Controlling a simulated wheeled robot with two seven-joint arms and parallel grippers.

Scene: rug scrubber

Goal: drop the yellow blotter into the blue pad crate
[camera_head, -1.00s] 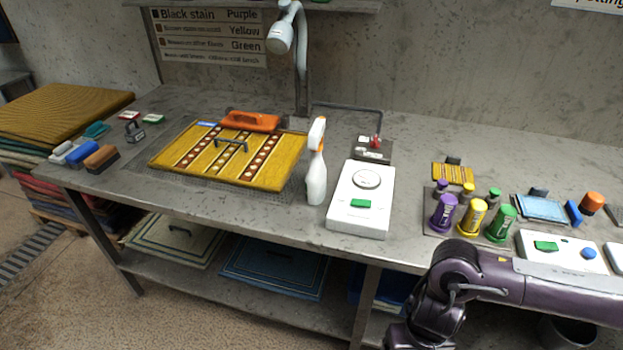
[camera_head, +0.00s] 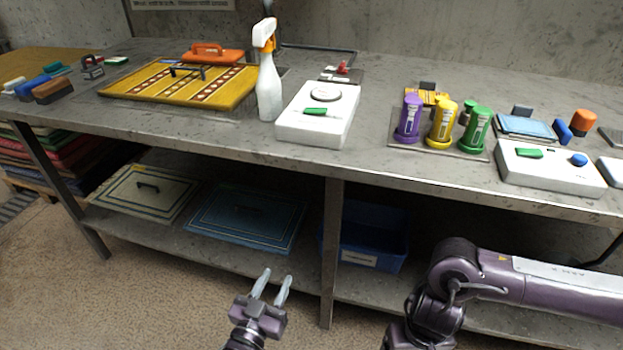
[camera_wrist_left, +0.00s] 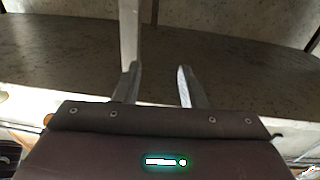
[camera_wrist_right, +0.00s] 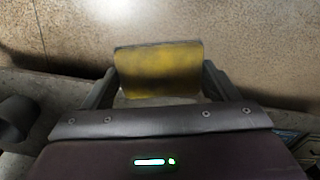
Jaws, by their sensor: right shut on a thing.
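The yellow blotter (camera_wrist_right: 160,72) is a flat, worn yellow pad between the two fingers of my right gripper (camera_wrist_right: 160,82), which is shut on it. The right gripper's fingers and the blotter are hidden in the head view, where only the purple arm shows at lower right. The blue pad crate (camera_head: 388,264) is an open blue bin with a white label on the lower shelf, right of the middle table leg. My left gripper (camera_head: 273,279) is open and empty, in front of the shelf and left of that leg. Its spread fingers also show in the left wrist view (camera_wrist_left: 158,85).
The table leg (camera_head: 331,260) stands just left of the crate. The tabletop overhangs the shelf. A blue mat (camera_head: 245,215) and a cream mat (camera_head: 145,195) lie on the shelf at left. A spray bottle (camera_head: 269,90), white device (camera_head: 318,128) and coloured canisters (camera_head: 442,128) stand above.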

